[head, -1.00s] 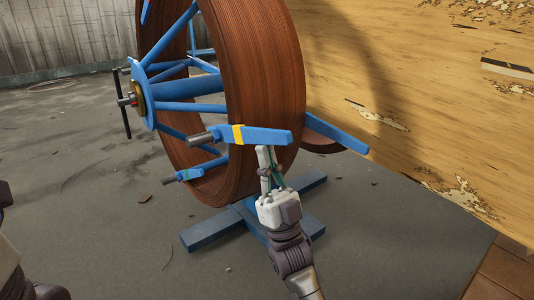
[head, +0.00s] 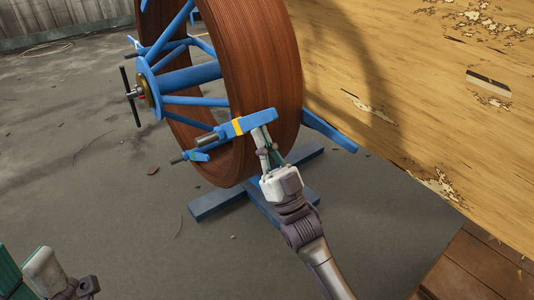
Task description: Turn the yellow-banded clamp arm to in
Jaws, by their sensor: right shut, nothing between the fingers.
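The yellow-banded clamp arm (head: 255,121) is a blue bar with a yellow band and a grey pin at its left end. It lies across the front of the brown pipe coil (head: 263,60), tilted up to the right. My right gripper (head: 264,136) is shut and empty, with its fingertips at the bar's lower edge near the right end. They look to be touching it, but I cannot be sure. My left gripper (head: 50,270) shows only in part at the lower left; its fingertips cannot be made out.
The blue reel stand (head: 223,204) has feet spread on the floor. A worn yellow wall (head: 430,90) stands at right. The grey floor at left is mostly clear.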

